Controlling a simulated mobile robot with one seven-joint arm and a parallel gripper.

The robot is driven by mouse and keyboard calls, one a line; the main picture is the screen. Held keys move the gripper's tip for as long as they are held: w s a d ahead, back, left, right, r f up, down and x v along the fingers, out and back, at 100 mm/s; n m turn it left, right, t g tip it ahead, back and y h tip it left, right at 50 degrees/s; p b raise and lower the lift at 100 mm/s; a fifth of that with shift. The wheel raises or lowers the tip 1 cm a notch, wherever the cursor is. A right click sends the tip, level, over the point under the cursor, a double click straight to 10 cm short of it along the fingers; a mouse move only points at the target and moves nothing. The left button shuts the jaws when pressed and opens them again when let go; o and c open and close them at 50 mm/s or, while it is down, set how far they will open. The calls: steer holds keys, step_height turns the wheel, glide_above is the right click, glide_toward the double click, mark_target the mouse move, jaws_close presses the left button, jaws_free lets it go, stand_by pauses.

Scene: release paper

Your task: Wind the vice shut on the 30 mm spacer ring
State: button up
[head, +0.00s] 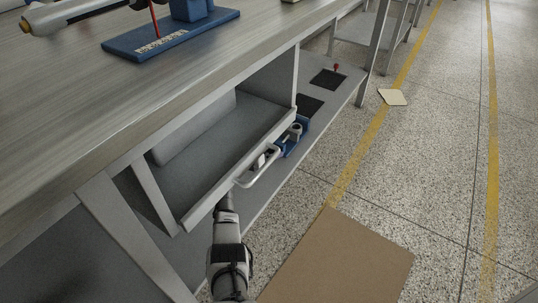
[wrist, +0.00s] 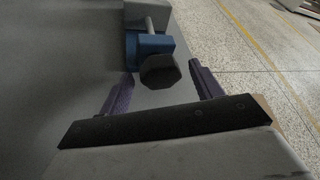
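The blue vice (head: 290,138) sits on the low shelf under the bench, partly hidden behind the open drawer's front and handle. A pale grey round piece (head: 296,130) shows at the vice; I cannot tell for sure whether it is the spacer ring. In the wrist view the vice's blue block (wrist: 148,46) carries a metal screw rod (wrist: 150,24) and a dark faceted knob (wrist: 160,71). My gripper (wrist: 160,75) is open, its purple fingertips on either side of the knob with gaps showing. In the head view the fingers are hidden by the drawer.
The open drawer (head: 205,205) with its bar handle (head: 258,168) hangs above my arm. Dark mats (head: 328,79) and a small red-topped item (head: 336,67) lie farther along the shelf. A cardboard sheet (head: 340,262) lies on the floor at right.

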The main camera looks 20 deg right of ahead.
steer(key=c, duration=0.9)
steer(key=shift+c, duration=0.2)
steer(key=shift+r+p, duration=0.1)
steer(key=shift+p, duration=0.35)
steer(key=shift+s+r+m+t+y+p, duration=0.15)
steer(key=shift+m+t+y+p, duration=0.15)
steer(key=shift+m+p, duration=0.35)
steer(key=m+y+p, duration=0.1)
steer(key=p, duration=0.1)
steer(key=shift+s+d+t+p, duration=0.1)
steer(key=shift+d+t+p, duration=0.05)
steer(key=shift+t+p, duration=0.2)
steer(key=shift+s+m+t+y+p, duration=0.1)
steer(key=shift+m+t+y+p, duration=0.65)
steer(key=shift+m, duration=0.5)
steer(key=shift+d+f+m+t+y, duration=0.1)
steer(key=shift+f+m+t+y, duration=0.15)
steer(key=shift+m+t, duration=0.55)
steer(key=shift+m, duration=0.4)
